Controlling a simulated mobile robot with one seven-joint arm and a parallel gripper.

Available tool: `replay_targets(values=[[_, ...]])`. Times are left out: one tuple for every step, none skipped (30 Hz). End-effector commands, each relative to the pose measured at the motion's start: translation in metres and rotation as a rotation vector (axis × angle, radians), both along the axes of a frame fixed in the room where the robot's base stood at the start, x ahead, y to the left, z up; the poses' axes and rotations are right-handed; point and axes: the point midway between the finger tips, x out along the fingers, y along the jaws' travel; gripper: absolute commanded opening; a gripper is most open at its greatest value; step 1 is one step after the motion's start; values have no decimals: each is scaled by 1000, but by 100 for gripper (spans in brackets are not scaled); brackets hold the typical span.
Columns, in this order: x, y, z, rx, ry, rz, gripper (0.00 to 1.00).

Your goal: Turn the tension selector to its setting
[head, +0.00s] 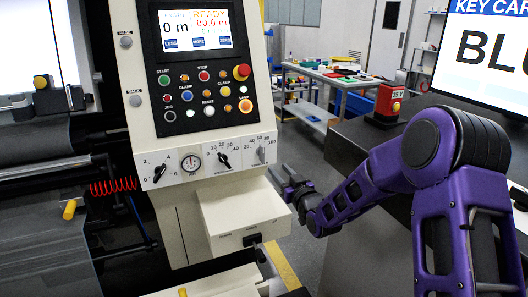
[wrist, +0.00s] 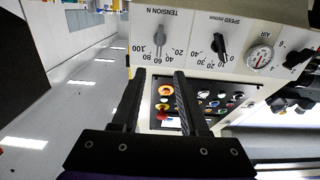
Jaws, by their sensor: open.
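The tension selector (head: 261,154) is a grey knob at the right end of the cream control strip, with a scale up to 100 around it. In the wrist view the selector (wrist: 159,42) appears upside down under the TENSION N label, its narrow grip roughly upright towards the middle of the scale; its exact setting is too small to read. My gripper (head: 284,180) is open and empty, right of and below the selector in the head view. In the wrist view the gripper (wrist: 158,74) has its fingertips apart, either side of the selector's line, and not touching it.
The black speed knob (wrist: 218,45) and the air gauge (wrist: 260,57) sit beside the selector. Push buttons (head: 203,75) and a display fill the panel above. A cream box (head: 240,215) juts out below the strip. A dark counter (head: 345,140) stands to the right.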

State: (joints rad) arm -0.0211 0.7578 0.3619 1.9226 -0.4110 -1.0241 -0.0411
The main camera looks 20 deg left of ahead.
Motion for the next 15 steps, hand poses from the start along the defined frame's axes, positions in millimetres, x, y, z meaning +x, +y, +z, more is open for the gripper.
replay_targets(values=[[9, 7, 0, 2, -1, 0, 44], [13, 11, 0, 2, -1, 0, 44], [20, 16, 0, 3, 0, 0, 44], [24, 19, 0, 2, -1, 0, 44], [29, 22, 0, 2, 0, -1, 44], [35, 27, 0, 3, 0, -1, 44], [40, 30, 0, 3, 0, -1, 44], [44, 34, 0, 3, 0, -1, 44], [50, 38, 0, 3, 0, -1, 44], [54, 41, 0, 2, 0, -1, 44], [59, 44, 0, 4, 0, -2, 44], [64, 48, 0, 4, 0, -2, 44], [68, 52, 0, 4, 0, -1, 44], [72, 54, 0, 4, 0, -1, 44], [77, 58, 0, 3, 1, -2, 44]])
